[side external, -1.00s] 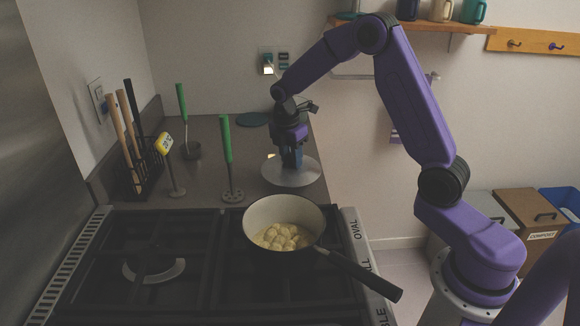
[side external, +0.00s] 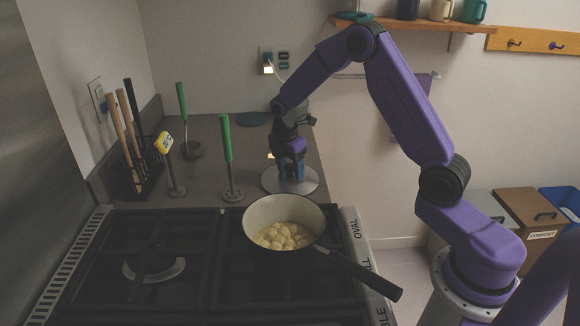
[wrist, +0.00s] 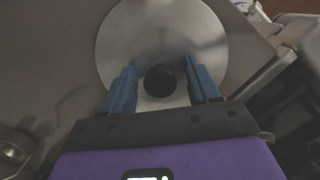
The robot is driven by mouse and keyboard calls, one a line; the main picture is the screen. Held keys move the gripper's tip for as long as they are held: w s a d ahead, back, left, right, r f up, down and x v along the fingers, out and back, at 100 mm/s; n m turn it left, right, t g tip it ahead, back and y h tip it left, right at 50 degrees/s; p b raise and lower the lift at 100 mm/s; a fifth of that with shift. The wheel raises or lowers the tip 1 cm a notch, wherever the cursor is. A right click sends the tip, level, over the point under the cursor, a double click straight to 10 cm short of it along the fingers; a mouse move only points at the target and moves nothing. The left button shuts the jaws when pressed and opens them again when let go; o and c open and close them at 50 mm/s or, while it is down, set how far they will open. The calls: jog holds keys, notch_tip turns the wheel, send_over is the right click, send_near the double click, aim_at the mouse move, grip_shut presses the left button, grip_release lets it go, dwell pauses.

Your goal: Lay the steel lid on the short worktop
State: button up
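The steel lid (side external: 305,187) is a round, shiny disc lying flat on the short grey worktop (side external: 215,133), near its front right, just behind the stove. In the wrist view the lid (wrist: 115,45) fills the upper middle, with its black knob (wrist: 158,80) facing me. My gripper (side external: 291,176) is directly over the lid, pointing down. In the wrist view my gripper (wrist: 160,88) has its two blue fingers apart on either side of the knob, with a gap on each side. The lid's underside is hidden.
A pan (side external: 252,215) of pale round food stands on the stove in front of the lid, its handle pointing front right. Green-handled utensils (side external: 226,140) stand upright left of the lid. A utensil rack (side external: 150,165) is farther left. A dark green disc (side external: 252,119) lies behind.

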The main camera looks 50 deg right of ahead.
aim_at(286, 179)
jog(key=shift+r, duration=0.1)
notch_tip(286, 179, up, 12)
jog(key=a, duration=0.2)
dwell(0.3)
jog(key=s+a+r+m+y, duration=0.1)
jog(key=s+a, duration=0.5)
jog(key=s, duration=0.2)
jog(key=s+a+m, duration=0.2)
jog(key=s+a, duration=0.4)
jog(key=s, duration=0.3)
jog(key=s+d+f+m+y, duration=0.1)
jog(key=s+f+m, duration=0.1)
jog(key=s, duration=1.7)
jog(key=shift+d, duration=0.3)
